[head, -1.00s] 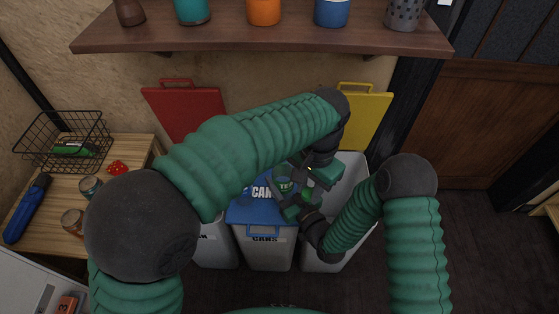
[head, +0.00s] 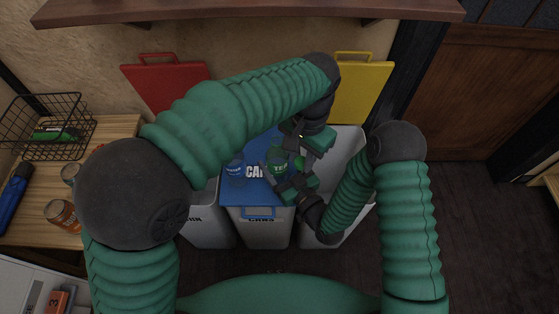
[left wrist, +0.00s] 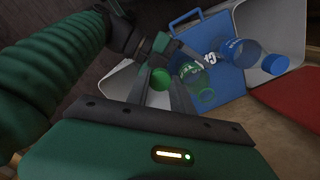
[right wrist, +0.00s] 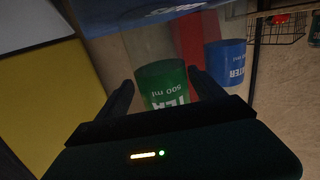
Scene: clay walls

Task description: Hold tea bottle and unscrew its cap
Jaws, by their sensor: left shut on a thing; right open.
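The green tea bottle (head: 278,160) stands on the blue lid of the cans bin; its label shows in the right wrist view (right wrist: 163,88). In the left wrist view, the bottle (left wrist: 193,75) shows its top with no cap visible on it. A green cap (left wrist: 160,79) sits between the fingers of my left gripper (left wrist: 162,88), beside and apart from the bottle. My left gripper (head: 297,137) is shut on this cap. My right gripper (right wrist: 160,95) is open, its fingers on either side of the bottle; contact cannot be told.
A water bottle (head: 235,172) with a blue cap stands left of the tea bottle on the blue lid (head: 240,205). Open red (head: 170,90) and yellow (head: 360,90) lids stand behind. A wooden table (head: 105,130) with a wire basket is left.

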